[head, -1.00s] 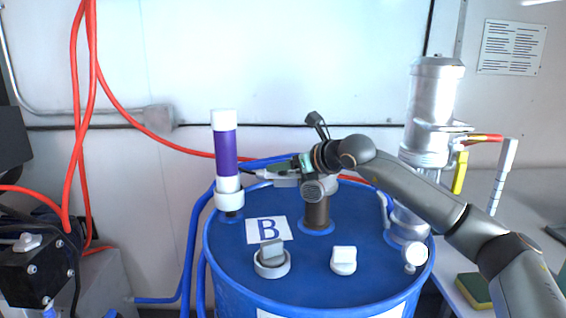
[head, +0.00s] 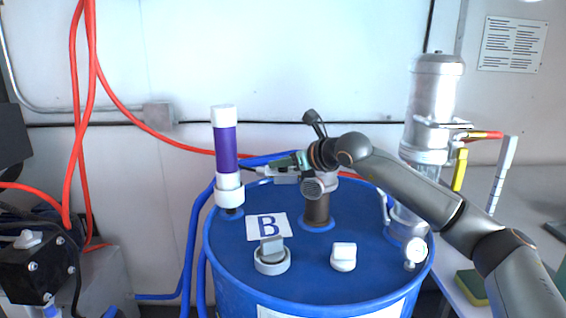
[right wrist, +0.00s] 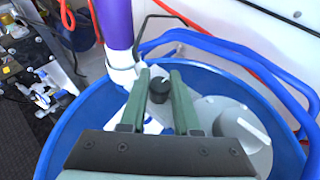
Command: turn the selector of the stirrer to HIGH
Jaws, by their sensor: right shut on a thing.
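The stirrer (head: 317,210) stands on top of the blue drum, a brown upright column with a grey head partly hidden by my right gripper. My right gripper (head: 287,168) reaches in from the right at the stirrer's head. In the right wrist view, the green fingers of my right gripper (right wrist: 160,72) are on either side of a small black knob (right wrist: 160,90), which seems to be the selector, and are shut on it. Its markings and pointer setting cannot be read. A grey round part with a white bar (right wrist: 240,125) is beside the fingers. My left gripper is not in view.
The blue drum (head: 310,295) also carries a purple-and-white tube (head: 225,150), a "B" label (head: 260,229), two caps (head: 272,262) (head: 344,258) and a metal pump (head: 433,100). Blue hoses (head: 190,240) run behind and beside it. A sponge (head: 472,288) lies at right.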

